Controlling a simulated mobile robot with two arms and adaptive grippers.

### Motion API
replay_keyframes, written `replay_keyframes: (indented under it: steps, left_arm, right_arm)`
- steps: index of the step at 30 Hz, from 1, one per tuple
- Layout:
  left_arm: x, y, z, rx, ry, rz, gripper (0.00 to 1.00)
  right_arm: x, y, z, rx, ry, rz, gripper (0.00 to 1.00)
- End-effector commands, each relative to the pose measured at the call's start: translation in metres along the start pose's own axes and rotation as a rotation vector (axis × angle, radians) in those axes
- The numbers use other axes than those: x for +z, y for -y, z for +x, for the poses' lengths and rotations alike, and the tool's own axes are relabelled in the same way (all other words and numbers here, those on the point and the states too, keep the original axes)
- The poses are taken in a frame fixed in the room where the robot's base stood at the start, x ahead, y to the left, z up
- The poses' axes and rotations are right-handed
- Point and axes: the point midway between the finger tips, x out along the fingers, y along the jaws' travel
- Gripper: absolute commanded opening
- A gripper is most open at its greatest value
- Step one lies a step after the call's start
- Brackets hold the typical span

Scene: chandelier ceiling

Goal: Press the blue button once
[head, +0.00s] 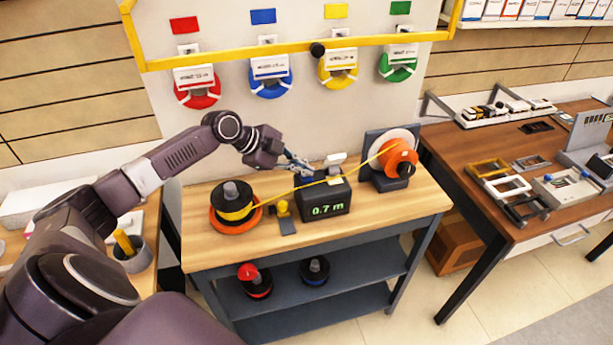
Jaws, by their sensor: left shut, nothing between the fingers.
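A dark measuring box (325,208) with a green "0.7 m" readout stands on the wooden bench top. A yellow line runs across it, from a spool with yellow winding (233,207) on the left to an orange reel (399,160) on the right. My left gripper (309,172) is shut and empty, with its tips at the upper left edge of the box. I cannot tell whether they touch it. No blue button can be made out clearly; the gripper may cover it. My right gripper is not in view.
A small yellow-topped tool (284,212) stands left of the box. Red and dark spools (254,283) sit on the shelf below. Coloured hoops and a yellow rail (290,47) are on the wall behind. A brown table (465,150) with frames stands at right.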

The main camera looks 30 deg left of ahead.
Motion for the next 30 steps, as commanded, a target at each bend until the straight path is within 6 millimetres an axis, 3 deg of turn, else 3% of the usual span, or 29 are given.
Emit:
replay_keyframes:
  steps: [30]
  left_arm:
    - [0.0004, -0.0005, -0.0001, 0.002, 0.001, 0.0, 0.0]
  right_arm:
    - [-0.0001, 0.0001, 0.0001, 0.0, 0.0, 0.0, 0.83]
